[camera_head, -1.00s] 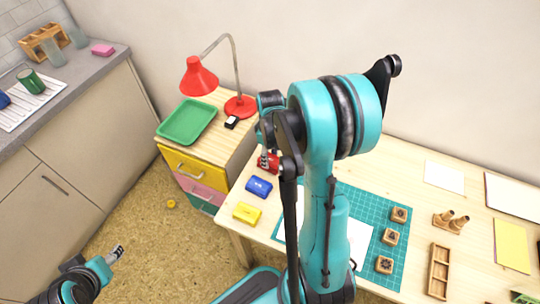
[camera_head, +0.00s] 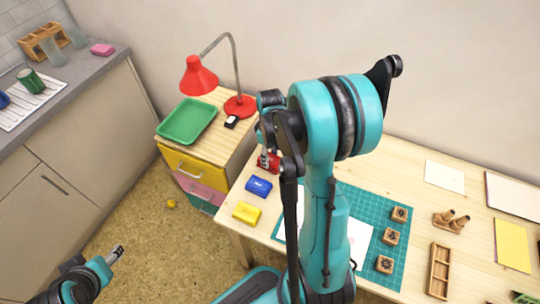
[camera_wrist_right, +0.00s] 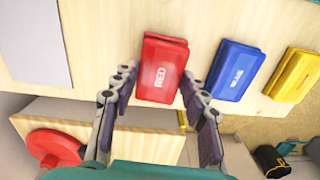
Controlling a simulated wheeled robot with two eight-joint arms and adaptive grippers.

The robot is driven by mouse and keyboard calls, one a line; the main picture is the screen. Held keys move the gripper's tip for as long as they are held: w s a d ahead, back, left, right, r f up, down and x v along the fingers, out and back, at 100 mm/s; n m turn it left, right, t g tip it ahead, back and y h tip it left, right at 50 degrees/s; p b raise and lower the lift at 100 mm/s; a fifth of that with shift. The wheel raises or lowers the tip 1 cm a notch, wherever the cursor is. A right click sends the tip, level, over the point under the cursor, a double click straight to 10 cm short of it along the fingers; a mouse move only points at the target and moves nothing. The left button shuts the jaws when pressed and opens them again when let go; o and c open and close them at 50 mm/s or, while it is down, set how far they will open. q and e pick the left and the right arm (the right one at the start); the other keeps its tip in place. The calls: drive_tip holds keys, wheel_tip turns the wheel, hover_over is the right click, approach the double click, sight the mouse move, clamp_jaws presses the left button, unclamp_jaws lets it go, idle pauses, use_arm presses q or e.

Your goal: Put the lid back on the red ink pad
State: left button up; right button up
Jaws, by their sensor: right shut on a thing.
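The red ink pad (camera_head: 268,168) is near the back left corner of the wooden desk, partly hidden by my right gripper. In the right wrist view its red lid (camera_wrist_right: 160,70) shows the word RED and lies over the pad, label up. A thin red edge shows along its right side; I cannot tell whether the lid is fully seated. My right gripper (camera_wrist_right: 160,88) has its fingertips at the two sides of the lid and is shut on it. My left gripper (camera_head: 118,251) is low at the left, over the floor, far from the desk; its jaws are too small to read.
A blue ink pad (camera_head: 259,187) and a yellow one (camera_head: 246,213) lie in a row beside the red one. A green cutting mat (camera_head: 385,225) with wooden stamps lies to the right. A drawer cabinet (camera_head: 180,165) with a green tray (camera_head: 187,121) and red lamp (camera_head: 201,77) stands left.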

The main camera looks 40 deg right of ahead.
drive_tip(key=shift+f+b, duration=0.55)
drive_tip(key=shift+b, duration=0.05)
idle(1.4)
drive_tip(key=o, duration=1.3)
drive_tip(key=shift+r+p, duration=2.75)
drive_tip(key=shift+r, duration=0.8)
clamp_jaws()
